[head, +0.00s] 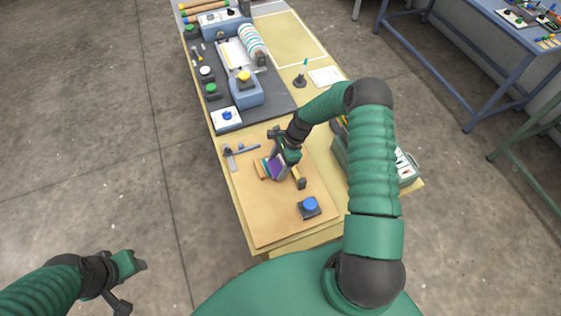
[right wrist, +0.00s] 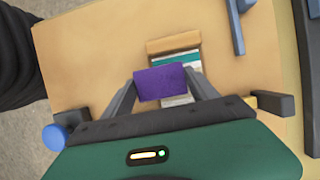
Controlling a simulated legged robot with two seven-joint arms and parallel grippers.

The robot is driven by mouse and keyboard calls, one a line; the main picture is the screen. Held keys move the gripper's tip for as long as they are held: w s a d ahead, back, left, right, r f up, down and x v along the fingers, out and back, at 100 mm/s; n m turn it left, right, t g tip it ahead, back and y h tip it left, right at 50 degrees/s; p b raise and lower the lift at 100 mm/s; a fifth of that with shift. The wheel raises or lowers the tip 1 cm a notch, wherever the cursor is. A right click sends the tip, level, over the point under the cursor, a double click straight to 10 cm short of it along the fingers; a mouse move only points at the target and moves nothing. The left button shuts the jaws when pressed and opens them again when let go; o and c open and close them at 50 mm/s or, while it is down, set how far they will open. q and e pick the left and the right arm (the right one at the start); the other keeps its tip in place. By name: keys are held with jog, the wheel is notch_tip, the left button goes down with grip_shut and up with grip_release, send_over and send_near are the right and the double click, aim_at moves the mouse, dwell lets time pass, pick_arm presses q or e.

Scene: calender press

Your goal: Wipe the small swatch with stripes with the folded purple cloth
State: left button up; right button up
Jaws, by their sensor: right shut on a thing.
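The folded purple cloth (right wrist: 161,82) is held between the two fingers of my right gripper (right wrist: 163,92), which is shut on it. In the head view my right gripper (head: 286,160) is over the tan board with the purple cloth (head: 274,167) below it. A small striped swatch (right wrist: 186,60) with teal and white bands lies under the cloth and is partly hidden by it. I cannot tell whether the cloth touches the swatch. My left gripper (head: 134,263) hangs off to the left, away from the table; its fingers are not clear.
A wooden strip (right wrist: 172,43) lies along the swatch's edge. A blue-knobbed block (head: 310,206) sits at the board's near right. Blue-handled tools lie at the left of the board (head: 265,223). A green box (head: 402,167) stands at right. The press (head: 243,85) is farther back.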

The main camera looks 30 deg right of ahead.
aim_at(274, 170)
jog(key=shift+s+f, duration=0.1)
jog(key=shift+s, duration=0.25)
jog(key=shift+s+r+p, duration=0.2)
jog(key=shift+r+p, duration=0.6)
jog(key=shift+r, duration=0.05)
jog(key=shift+w+a+r+p, duration=0.1)
jog(key=shift+a+r+p, duration=0.15)
jog(key=shift+r+p, duration=0.35)
jog(key=shift+w+a+r+p, duration=0.15)
jog(key=shift+r+p, duration=0.3)
jog(key=shift+r, duration=0.35)
jog(key=shift+r+p, duration=0.55)
jog(key=shift+r, duration=0.25)
jog(key=shift+s+d+r, duration=0.2)
jog(key=shift+d+r, duration=0.15)
jog(key=shift+r, duration=0.1)
pick_arm(q)
jog(key=v, duration=0.5)
jog(key=shift+w+r, duration=0.3)
jog(key=shift+w, duration=0.05)
jog(key=shift+a, duration=0.2)
pick_arm(e)
jog(key=shift+w+a, duration=0.1)
jog(key=shift+a, duration=0.1)
